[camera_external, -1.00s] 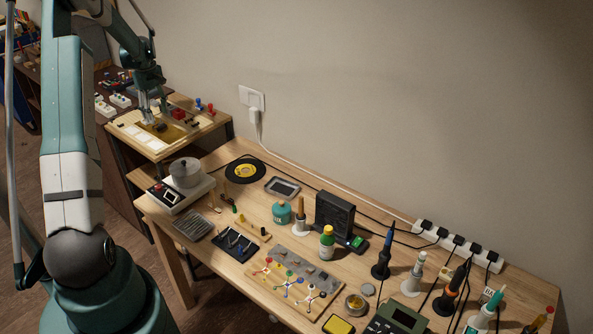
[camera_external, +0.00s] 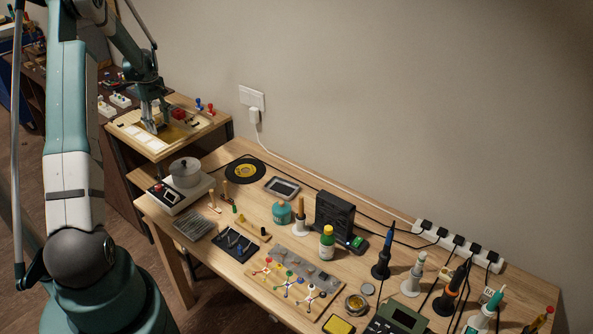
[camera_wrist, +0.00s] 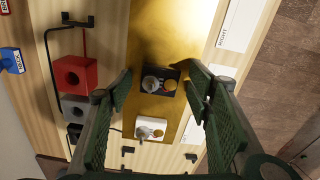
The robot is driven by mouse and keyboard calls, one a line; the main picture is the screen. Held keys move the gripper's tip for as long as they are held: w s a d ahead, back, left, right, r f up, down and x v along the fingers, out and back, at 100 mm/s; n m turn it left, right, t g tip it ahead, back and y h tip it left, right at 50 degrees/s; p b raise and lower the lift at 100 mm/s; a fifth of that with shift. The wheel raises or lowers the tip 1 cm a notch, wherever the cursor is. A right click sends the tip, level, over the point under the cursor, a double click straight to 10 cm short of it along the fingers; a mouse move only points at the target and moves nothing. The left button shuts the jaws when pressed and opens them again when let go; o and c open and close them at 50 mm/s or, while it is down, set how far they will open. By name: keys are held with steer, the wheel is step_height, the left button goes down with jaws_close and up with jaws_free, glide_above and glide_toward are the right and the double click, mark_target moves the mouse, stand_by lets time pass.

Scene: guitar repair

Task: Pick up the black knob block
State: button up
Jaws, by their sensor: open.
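In the wrist view a black knob block (camera_wrist: 161,80) sits on a gold-coloured plate (camera_wrist: 180,32). It carries a grey knob and a yellowish knob on top. My gripper (camera_wrist: 157,86) is open, with its green fingers on the left and right of the black block. I cannot tell whether either finger touches it. In the external view my gripper (camera_external: 154,122) is low over the small side table, and the black block cannot be made out there.
A white knob block (camera_wrist: 151,128) sits near the black one. A red block (camera_wrist: 76,75) and a grey block (camera_wrist: 75,109) stand to the left. White labelled strips (camera_wrist: 238,22) lie to the right. The large workbench (camera_external: 165,222) holds many tools.

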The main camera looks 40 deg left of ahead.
mark_target(160, 125)
stand_by(0.3)
steer(key=c, duration=1)
steer(key=shift+r, duration=5.05)
